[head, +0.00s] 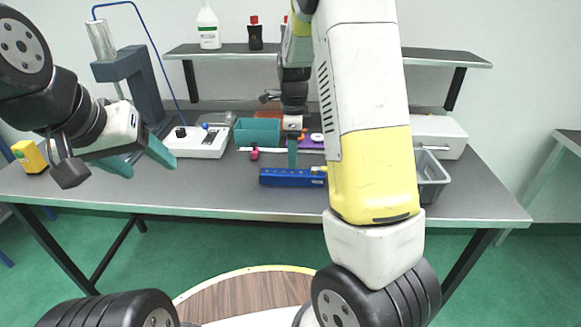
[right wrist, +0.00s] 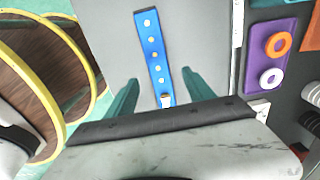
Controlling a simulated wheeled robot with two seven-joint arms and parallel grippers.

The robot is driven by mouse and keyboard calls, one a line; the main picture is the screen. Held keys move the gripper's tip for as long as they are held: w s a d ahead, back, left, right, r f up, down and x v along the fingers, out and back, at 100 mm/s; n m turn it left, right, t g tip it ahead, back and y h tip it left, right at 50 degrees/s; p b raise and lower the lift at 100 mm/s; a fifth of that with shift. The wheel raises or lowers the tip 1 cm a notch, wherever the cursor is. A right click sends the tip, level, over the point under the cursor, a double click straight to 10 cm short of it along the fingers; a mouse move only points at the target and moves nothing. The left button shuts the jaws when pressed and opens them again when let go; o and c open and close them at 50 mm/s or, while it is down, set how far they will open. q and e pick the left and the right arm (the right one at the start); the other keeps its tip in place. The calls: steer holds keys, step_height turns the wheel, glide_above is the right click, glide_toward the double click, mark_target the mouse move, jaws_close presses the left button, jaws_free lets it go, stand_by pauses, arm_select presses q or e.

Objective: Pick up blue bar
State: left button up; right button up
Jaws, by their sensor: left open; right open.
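The blue bar (head: 284,178) lies flat on the grey table near its front edge. In the right wrist view the blue bar (right wrist: 153,52) runs away from my right gripper, with a row of pale dots and a small yellow and white piece at its near end. My right gripper (right wrist: 160,77) is open and empty, its teal fingers either side of the bar's near part in that view. In the head view my right gripper (head: 292,164) is just behind or above the bar; height is unclear. My left gripper (head: 152,171) is open and empty over the table's left part.
Behind the bar stand a teal bin (head: 257,133) and a white device (head: 197,142). A purple tray (right wrist: 272,46) with orange and white rings lies to the right. A grey basket (head: 431,178) is further right, and a yellow block (head: 29,157) at the left. The table's front left is clear.

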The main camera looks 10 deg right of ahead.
mark_target(293, 172)
step_height(293, 172, down, 8)
steer(key=shift+s+a+r, duration=0.1)
steer(key=shift+r, duration=0.05)
jaws_close()
stand_by(0.4)
